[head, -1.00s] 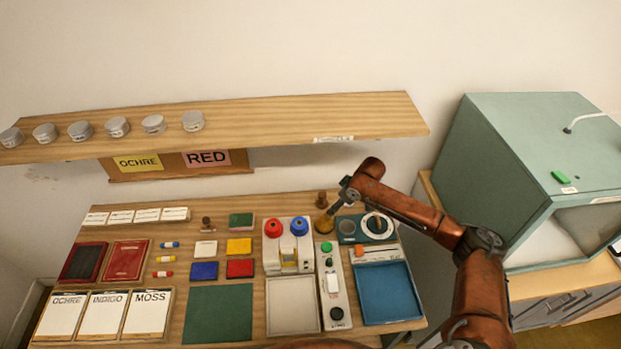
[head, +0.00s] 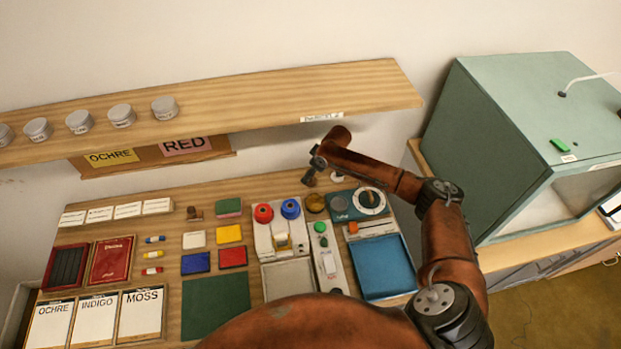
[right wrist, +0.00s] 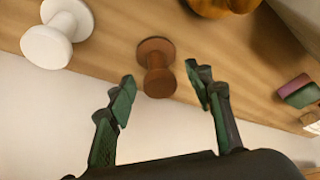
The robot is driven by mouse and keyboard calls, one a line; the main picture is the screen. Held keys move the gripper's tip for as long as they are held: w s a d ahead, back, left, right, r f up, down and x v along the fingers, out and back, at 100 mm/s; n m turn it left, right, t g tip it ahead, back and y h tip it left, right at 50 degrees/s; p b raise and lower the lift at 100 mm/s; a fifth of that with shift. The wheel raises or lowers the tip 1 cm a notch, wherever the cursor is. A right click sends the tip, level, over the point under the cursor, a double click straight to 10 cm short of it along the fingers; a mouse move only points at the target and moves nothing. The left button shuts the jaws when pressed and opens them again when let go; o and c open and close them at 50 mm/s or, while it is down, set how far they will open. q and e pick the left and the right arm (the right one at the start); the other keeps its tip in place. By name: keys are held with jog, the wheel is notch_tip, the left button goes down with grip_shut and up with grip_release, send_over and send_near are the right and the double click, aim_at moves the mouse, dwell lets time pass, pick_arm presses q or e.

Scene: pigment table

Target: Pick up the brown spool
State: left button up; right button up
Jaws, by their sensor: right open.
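The brown spool (right wrist: 156,70) stands on the wooden table in the right wrist view, its round flange facing the camera. My right gripper (right wrist: 160,76) is open, with one finger on each side of the spool. Gaps show between the fingers and the spool, and nothing is held. In the head view my right gripper (head: 310,178) is at the back of the table, behind the ochre round item (head: 315,203); the brown spool cannot be told apart from it there. My left gripper is in neither view.
A white spool (right wrist: 52,38) stands left of the brown one in the right wrist view. A teal dial device (head: 345,206) and red and blue rolls (head: 290,208) are near the gripper. The wooden shelf (head: 260,105) hangs above the table's back.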

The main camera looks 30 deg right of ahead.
jog(key=shift+f, duration=0.25)
jog(key=shift+c, duration=0.4)
jog(key=c, duration=1.2)
